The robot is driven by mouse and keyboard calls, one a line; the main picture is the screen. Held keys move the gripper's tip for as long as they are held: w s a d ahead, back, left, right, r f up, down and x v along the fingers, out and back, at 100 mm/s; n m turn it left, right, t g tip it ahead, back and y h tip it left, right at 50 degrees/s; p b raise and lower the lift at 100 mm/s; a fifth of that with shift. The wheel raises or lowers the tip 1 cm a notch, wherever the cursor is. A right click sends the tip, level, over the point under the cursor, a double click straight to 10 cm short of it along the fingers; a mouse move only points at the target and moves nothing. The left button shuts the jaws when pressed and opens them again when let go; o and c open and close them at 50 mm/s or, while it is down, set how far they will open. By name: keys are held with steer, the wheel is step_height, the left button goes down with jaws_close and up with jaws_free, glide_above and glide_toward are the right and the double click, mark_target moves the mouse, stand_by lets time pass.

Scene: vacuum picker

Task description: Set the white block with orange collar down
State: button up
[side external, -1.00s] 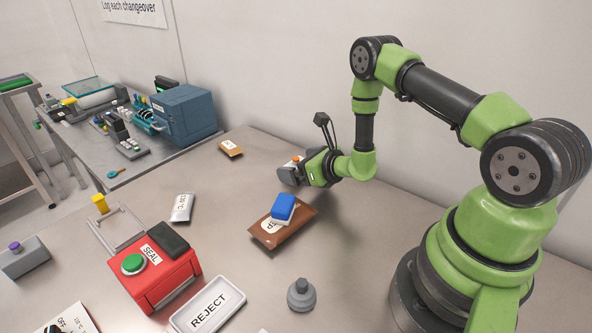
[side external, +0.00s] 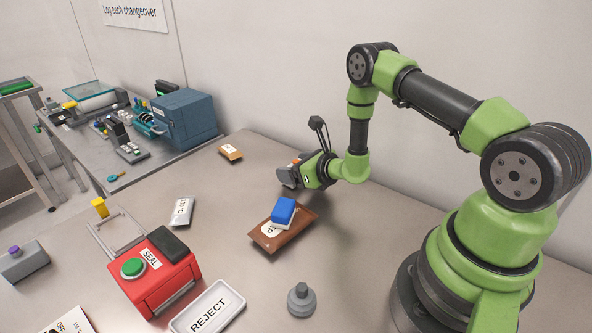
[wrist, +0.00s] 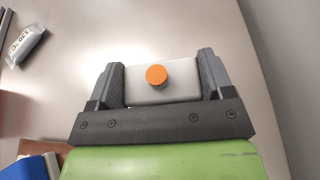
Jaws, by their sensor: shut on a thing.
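My gripper (side external: 290,175) is shut on the white block with the orange collar. In the wrist view the block (wrist: 180,90) sits between both fingers, with its round orange part (wrist: 156,75) facing the camera. In the side view the fingers hide most of the block, and only a bit of orange shows at the top. The gripper is low over the grey table, beyond the brown pouch. I cannot tell whether the block touches the table.
A brown pouch (side external: 262,238) with a blue-and-white block (side external: 284,211) on it lies nearer the camera. A silver pouch (side external: 181,212), a small brown packet (side external: 231,153), a red sealer (side external: 165,278), a REJECT tray (side external: 228,295) and a grey knobbed weight (side external: 301,301) stand around. Table around the gripper is bare.

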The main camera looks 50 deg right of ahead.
mark_target(232, 182)
steer(key=r, duration=0.9)
steer(key=shift+w+a+r, duration=0.2)
steer(key=shift+w, duration=0.1)
steer(key=w+a+n+g+y, duration=0.1)
steer(key=w+a+n+y, duration=0.4)
steer(key=w+a, duration=0.5)
steer(key=shift+y, duration=0.4)
steer(key=f, duration=0.3)
steer(key=w+f, duration=0.1)
steer(key=f, duration=0.5)
steer(key=shift+w+d+f, duration=0.15)
steer(key=shift+d+f, duration=0.05)
steer(key=shift+f, duration=0.05)
steer(key=shift+f, duration=0.15)
steer(key=o, duration=1)
steer(key=shift+o, duration=0.2)
